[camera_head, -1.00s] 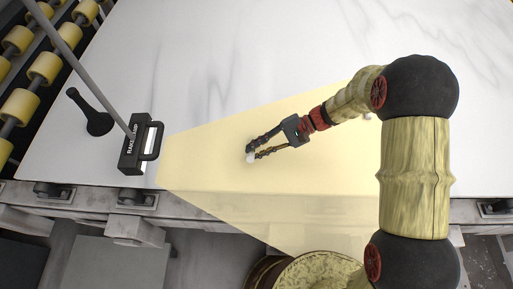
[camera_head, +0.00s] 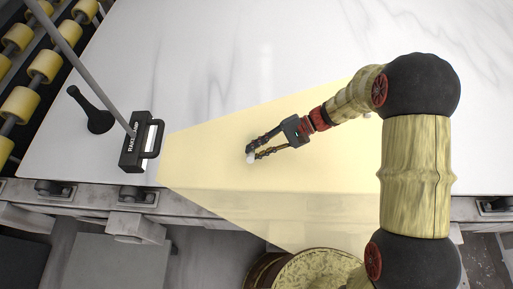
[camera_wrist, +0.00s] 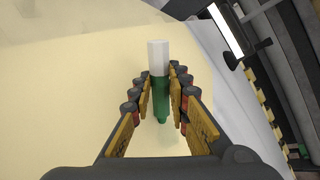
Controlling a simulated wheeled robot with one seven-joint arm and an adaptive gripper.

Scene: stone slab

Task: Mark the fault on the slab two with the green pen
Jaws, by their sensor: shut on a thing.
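In the wrist view, a green pen (camera_wrist: 160,97) with a white end (camera_wrist: 158,55) lies between the fingers of my gripper (camera_wrist: 160,85). The fingers are shut on its green body. In the head view, my gripper (camera_head: 251,156) is low over the pale yellow area of the white slab (camera_head: 220,70), with the pen's white end just showing at the fingertips. I cannot tell whether the pen touches the slab. No fault mark is clear to me; only grey veining shows.
Yellow rollers (camera_head: 20,103) line the far left. The slab's front edge rests on a metal frame (camera_head: 90,200). The slab's middle is clear.

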